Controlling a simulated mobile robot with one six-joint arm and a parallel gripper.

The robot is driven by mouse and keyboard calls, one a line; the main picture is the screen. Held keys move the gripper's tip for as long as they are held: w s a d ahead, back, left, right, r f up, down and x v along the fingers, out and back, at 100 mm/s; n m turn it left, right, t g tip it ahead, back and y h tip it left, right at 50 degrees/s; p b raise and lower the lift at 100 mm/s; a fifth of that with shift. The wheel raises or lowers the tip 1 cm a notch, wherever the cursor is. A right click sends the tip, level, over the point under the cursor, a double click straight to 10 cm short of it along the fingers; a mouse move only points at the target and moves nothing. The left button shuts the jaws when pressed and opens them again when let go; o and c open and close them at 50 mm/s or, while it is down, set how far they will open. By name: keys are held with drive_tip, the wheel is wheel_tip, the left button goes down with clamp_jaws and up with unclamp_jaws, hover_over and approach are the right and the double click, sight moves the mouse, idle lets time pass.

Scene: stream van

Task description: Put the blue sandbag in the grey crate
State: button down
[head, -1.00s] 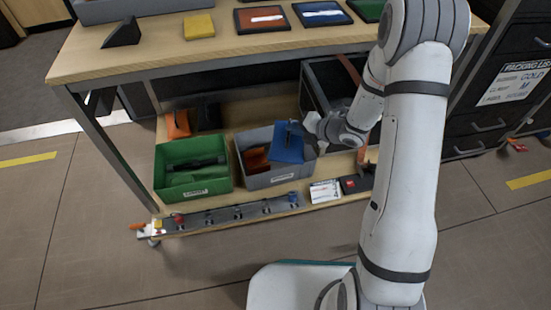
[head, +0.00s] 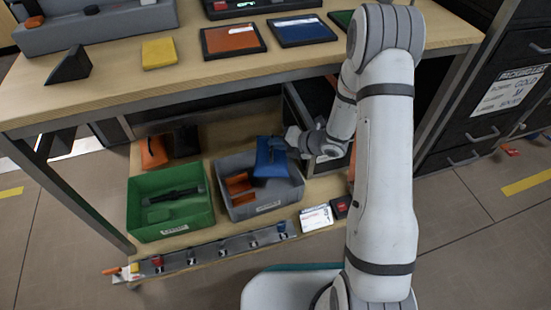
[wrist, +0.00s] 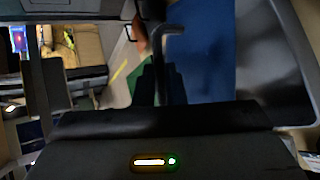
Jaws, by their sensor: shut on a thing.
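The blue sandbag (head: 271,160) is held by my gripper (head: 288,148) over the right part of the grey crate. It hangs at the crate's opening; whether it touches the crate I cannot tell. In the wrist view the blue sandbag (wrist: 203,55) shows dark blue beside my gripper's fingers (wrist: 158,80). The grey crate (head: 270,206) stands on the lower shelf, and an orange item (head: 238,184) lies inside it at the left.
A green crate (head: 165,230) stands just left of the grey crate. Orange and black bags (head: 153,152) stand behind it. A dark bin is behind my gripper. A rail with small parts (head: 210,252) runs along the shelf front. The tabletop (head: 120,95) overhangs the shelf.

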sight(277, 152)
drive_tip(key=shift+f+b, duration=0.9)
drive_tip(key=shift+f, duration=1.25)
drive_tip(key=shift+f+b, duration=0.35)
drive_tip(key=shift+f, duration=0.25)
drive_tip(key=c, duration=1.5)
unclamp_jaws()
